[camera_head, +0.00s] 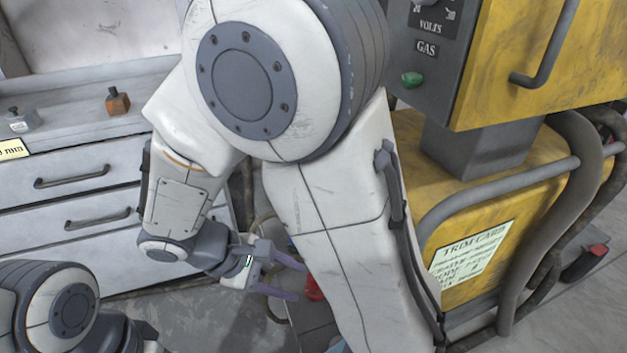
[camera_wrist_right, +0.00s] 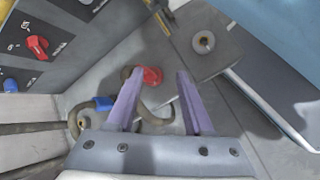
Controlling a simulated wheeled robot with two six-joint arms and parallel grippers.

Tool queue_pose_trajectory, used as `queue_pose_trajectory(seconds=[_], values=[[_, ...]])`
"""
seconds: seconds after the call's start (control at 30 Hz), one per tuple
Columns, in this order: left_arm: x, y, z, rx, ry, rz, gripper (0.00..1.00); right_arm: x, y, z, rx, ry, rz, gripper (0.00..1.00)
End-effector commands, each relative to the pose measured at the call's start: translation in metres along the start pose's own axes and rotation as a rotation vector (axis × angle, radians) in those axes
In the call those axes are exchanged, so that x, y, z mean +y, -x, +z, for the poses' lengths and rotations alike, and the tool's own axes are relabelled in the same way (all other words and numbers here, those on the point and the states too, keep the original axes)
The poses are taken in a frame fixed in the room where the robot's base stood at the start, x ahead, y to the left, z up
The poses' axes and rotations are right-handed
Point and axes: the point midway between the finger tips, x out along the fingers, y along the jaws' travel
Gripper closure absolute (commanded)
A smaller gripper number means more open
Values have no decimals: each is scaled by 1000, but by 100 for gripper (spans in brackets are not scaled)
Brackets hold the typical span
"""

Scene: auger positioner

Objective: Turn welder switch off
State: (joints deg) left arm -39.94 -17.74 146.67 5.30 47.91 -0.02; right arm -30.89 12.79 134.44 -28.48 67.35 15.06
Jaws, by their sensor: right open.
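The yellow welder cabinet (camera_head: 520,70) stands at the upper right, with a grey panel marked VOLTS and GAS and a green knob (camera_head: 412,79). In the right wrist view a dark panel at the upper left carries a red switch-like knob (camera_wrist_right: 37,44); I cannot tell for certain that it is the welder switch. My right gripper (camera_head: 300,282) is open and empty, low in front of the yellow base. Its purple fingers also show in the wrist view (camera_wrist_right: 157,75), to the right of that panel and apart from the knob. My left gripper is out of view.
A red item (camera_wrist_right: 151,76) lies beyond the right fingers, near a curved hose. A blue fitting (camera_wrist_right: 103,103) is close by. Grey drawers (camera_head: 70,185) stand at the left. Thick hoses (camera_head: 560,200) run along the welder's right. My right arm hides much of the middle.

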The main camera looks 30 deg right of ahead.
Motion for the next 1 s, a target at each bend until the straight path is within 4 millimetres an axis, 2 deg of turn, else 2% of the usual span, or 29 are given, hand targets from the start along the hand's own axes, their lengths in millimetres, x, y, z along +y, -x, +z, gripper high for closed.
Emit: queue_pose_trajectory(seconds=[0.03, 0.1, 0.2, 0.3, 0.4, 0.6, 0.77, 1.0], values=[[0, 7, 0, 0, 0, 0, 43, 23, -8, -2, -98, 1, 87, 48], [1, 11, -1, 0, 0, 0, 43, 56, -17, -9, -205, 3, 223, 48], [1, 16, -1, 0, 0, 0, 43, 96, -28, -21, -323, 11, 410, 48], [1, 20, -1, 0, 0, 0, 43, 126, -36, -36, -396, 25, 569, 48], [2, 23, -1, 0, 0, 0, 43, 144, -41, -49, -433, 38, 687, 48], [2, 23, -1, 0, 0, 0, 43, 160, -48, -62, -451, 51, 790, 48], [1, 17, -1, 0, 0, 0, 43, 173, -61, -55, -452, 49, 792, 48], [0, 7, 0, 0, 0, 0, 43, 204, -90, -38, -451, 49, 790, 48]])
